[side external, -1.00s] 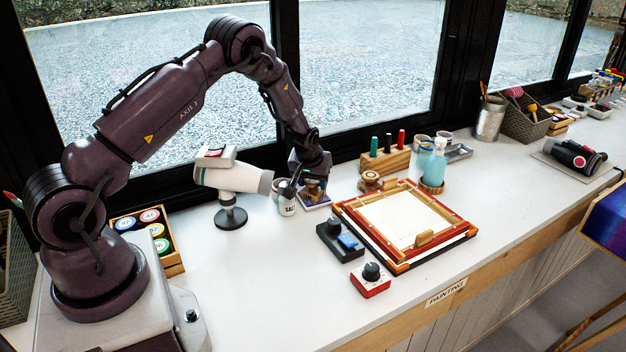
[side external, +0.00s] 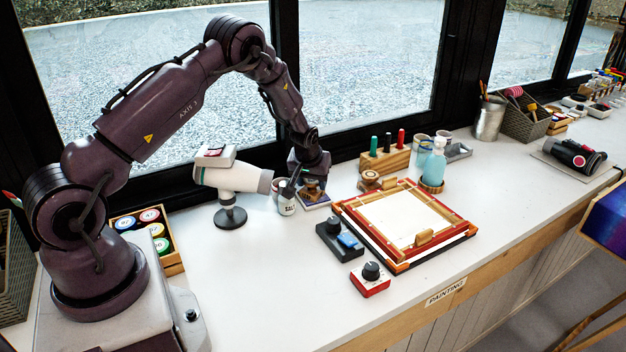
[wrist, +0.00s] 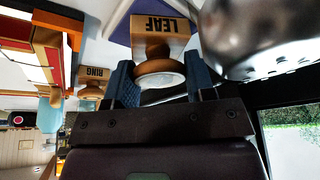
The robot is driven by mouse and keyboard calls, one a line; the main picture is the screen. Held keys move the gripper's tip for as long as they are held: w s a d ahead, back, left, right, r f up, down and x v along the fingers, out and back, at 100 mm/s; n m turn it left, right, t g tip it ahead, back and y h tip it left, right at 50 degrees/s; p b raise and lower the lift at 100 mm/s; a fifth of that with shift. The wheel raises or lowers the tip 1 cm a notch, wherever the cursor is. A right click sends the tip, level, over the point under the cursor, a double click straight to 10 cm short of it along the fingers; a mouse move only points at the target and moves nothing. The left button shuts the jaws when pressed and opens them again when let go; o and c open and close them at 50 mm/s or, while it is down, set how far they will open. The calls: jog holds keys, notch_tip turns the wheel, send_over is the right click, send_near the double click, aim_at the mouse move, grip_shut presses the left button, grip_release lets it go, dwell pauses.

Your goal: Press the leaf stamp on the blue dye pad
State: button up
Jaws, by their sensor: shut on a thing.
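My gripper (wrist: 158,82) is shut on the leaf stamp (wrist: 162,38), a wooden block marked LEAF with a round knob between the blue-grey fingers. In the side view the stamp (side external: 313,187) is upright beneath my gripper (side external: 310,177), partly hidden by it. The blue dye pad (side external: 319,203) lies on the bench directly under the stamp. The pad's blue surface (wrist: 121,24) shows beside the block in the wrist view. The stamp sits on or just above the pad; contact cannot be made out.
The ring stamp (side external: 369,181) and a wooden rack (side external: 385,160) are to the right.

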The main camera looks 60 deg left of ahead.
jog(key=shift+r, duration=3.45)
